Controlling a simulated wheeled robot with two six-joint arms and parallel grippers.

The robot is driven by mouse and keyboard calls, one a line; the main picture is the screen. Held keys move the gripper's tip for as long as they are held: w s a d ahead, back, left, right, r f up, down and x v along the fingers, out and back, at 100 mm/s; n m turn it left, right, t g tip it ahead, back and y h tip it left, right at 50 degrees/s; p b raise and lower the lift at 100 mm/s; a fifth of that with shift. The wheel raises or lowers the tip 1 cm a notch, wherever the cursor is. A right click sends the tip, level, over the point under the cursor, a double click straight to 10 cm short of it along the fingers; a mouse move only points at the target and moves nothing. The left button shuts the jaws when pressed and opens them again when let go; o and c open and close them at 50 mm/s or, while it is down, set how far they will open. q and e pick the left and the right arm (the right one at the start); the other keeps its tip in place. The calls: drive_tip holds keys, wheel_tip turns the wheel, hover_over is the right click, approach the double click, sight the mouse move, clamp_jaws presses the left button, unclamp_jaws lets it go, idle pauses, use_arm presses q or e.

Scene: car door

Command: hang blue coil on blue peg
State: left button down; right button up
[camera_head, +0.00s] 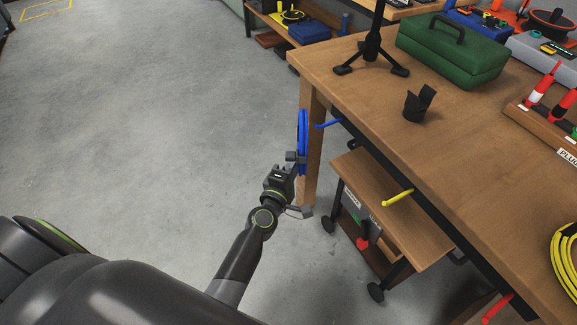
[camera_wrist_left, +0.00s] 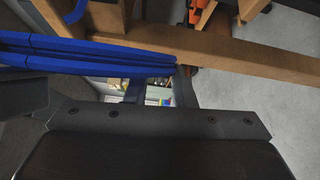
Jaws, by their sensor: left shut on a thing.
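My left gripper (camera_head: 295,158) is shut on the blue coil (camera_head: 304,132) at its lower part. The coil hangs upright, nearly edge-on in the head view, beside the table's corner. The blue peg (camera_head: 328,124) sticks out from the table's edge just right of the coil. Its tip appears close to the coil with a small gap; depth between them is hard to tell. In the left wrist view the coil (camera_wrist_left: 90,56) crosses the upper left as blue bands. My right gripper is not in view.
The wooden table (camera_head: 340,73) has a yellow peg (camera_head: 397,197) and a red peg (camera_head: 498,308) along its edge. A yellow coil (camera_head: 566,262) is at far right. A wheeled cart (camera_head: 375,205) stands below the edge. The floor to the left is clear.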

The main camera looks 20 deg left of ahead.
use_arm(q)
drive_tip(key=w+d+f+b, duration=0.1)
drive_tip(key=w+d+b, duration=0.1)
drive_tip(key=w+d, duration=0.2)
drive_tip(key=shift+w+f, duration=0.35)
drive_tip(key=shift+w, duration=0.25)
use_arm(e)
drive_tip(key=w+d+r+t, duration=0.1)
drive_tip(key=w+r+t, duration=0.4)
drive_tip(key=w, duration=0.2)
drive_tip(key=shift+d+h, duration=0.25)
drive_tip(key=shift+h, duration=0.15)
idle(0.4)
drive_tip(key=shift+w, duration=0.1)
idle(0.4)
use_arm(q)
drive_tip(key=c, duration=1.1)
unclamp_jaws()
drive_tip(key=shift+c, duration=0.2)
drive_tip(key=shift+s+f, duration=0.1)
drive_tip(key=shift+f, duration=0.05)
